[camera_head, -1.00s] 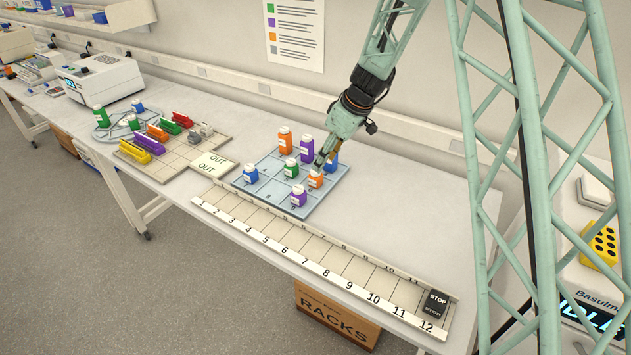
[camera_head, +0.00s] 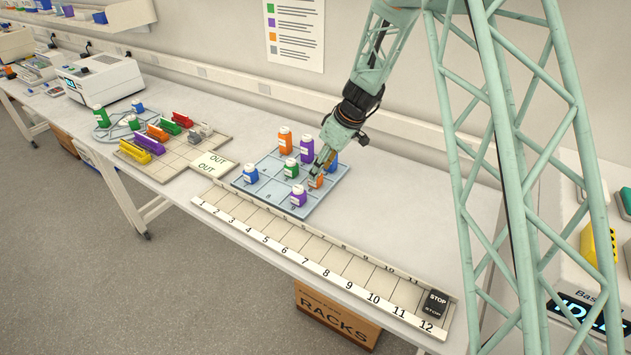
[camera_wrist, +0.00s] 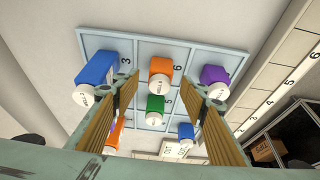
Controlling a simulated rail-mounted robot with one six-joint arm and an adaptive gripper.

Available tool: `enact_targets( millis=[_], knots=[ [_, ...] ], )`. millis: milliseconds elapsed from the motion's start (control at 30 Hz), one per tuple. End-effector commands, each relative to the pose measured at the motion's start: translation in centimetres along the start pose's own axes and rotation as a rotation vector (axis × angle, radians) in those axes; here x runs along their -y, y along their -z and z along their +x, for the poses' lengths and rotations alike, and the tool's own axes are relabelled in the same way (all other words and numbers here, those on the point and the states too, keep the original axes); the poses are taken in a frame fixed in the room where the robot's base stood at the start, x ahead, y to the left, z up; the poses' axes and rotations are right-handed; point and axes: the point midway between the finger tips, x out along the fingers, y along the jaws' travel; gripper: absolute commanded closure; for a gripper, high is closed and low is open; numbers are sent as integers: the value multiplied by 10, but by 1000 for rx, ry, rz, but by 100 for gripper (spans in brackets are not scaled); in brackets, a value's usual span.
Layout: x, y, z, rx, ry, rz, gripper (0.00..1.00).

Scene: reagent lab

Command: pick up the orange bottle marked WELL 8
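An orange bottle with a white cap (camera_head: 316,182) stands in the front right part of the blue gridded tray (camera_head: 262,204). In the wrist view this orange bottle (camera_wrist: 161,70) is centred ahead, between the fingers' lines; its cap reads WELL, but the number is too small to read. My gripper (camera_head: 320,168) is at this bottle and partly hides it in the head view. In the wrist view my gripper (camera_wrist: 168,92) is open, its fingers spread wide with nothing held. A second orange bottle (camera_head: 285,144) stands at the tray's back; it shows partly behind the left finger (camera_wrist: 116,134).
Close neighbours are a blue bottle (camera_head: 332,163), a purple bottle (camera_head: 298,196) and a green bottle (camera_head: 291,170). Another purple bottle (camera_head: 307,146) stands behind, and a blue one (camera_head: 250,174) at left. A numbered rack strip (camera_head: 330,262) lies in front. The bench at right is clear.

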Motion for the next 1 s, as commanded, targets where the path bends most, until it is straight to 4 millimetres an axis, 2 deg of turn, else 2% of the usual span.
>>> enact_targets(
  millis=[267, 633, 1000],
  knots=[
    [1, 0, 15, 1, 1, -1, 60],
    [1, -1, 46, 1, 1, 0, 60],
    [0, 0, 51, 1, -1, 0, 60]
  ],
)
